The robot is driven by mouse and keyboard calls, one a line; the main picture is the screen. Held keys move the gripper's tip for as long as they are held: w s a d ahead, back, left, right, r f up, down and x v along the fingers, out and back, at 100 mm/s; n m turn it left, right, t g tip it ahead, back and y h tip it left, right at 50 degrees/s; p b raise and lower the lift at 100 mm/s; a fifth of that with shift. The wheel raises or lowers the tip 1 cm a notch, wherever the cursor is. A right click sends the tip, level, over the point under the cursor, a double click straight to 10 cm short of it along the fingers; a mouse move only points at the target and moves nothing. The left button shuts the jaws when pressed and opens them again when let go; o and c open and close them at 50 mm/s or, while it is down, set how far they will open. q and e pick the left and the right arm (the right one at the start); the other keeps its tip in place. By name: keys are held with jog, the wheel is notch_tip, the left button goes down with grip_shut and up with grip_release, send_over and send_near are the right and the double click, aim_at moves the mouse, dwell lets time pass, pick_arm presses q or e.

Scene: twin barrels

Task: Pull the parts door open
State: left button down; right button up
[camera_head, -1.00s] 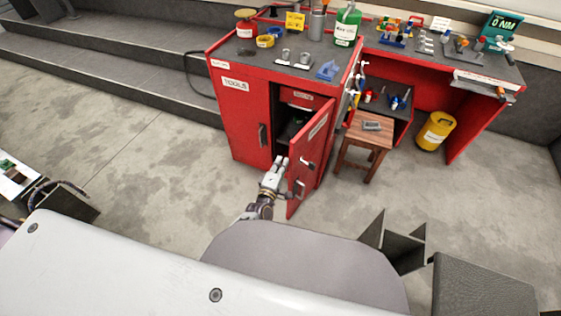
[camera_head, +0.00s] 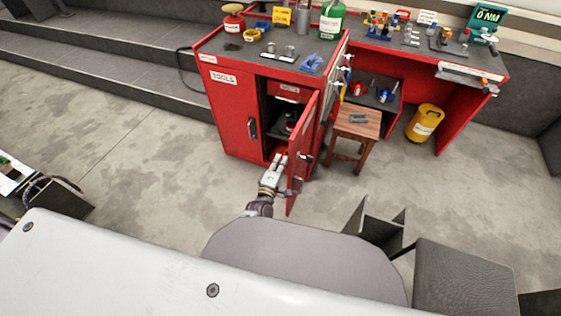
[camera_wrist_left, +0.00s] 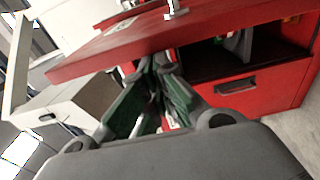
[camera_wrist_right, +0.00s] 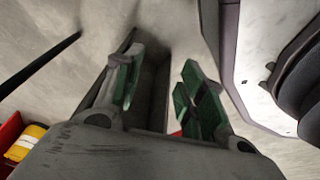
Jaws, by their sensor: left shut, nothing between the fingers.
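The red parts door (camera_head: 305,140) stands ajar on the right half of the red cabinet, seen nearly edge-on, with a handle on its outer face. The shelves and a red drawer show inside the opening. My left gripper (camera_head: 280,162) is shut and empty, on the inner side of the door, in front of the opening. In the left wrist view the door (camera_wrist_left: 150,40) crosses above my left fingers (camera_wrist_left: 155,95); I cannot tell whether they touch it. My right gripper (camera_wrist_right: 160,85) is open and empty over the floor, outside the head view.
The shut tools door (camera_head: 235,110) is left of the opening. A wooden stool (camera_head: 357,122) stands right of the parts door, with a yellow canister (camera_head: 425,123) beyond it. Bare floor (camera_head: 140,170) lies to the left. The cabinet top (camera_head: 262,52) holds several items.

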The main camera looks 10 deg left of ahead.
pick_arm(q)
jog(key=shift+d, duration=0.1)
pick_arm(e)
jog(key=shift+w+d, duration=0.1)
pick_arm(q)
jog(key=s, duration=0.8)
jog(key=shift+a, duration=0.45)
pick_arm(e)
jog(key=shift+a, duration=0.35)
pick_arm(q)
jog(key=shift+s+d+f, duration=0.1)
dwell(0.5)
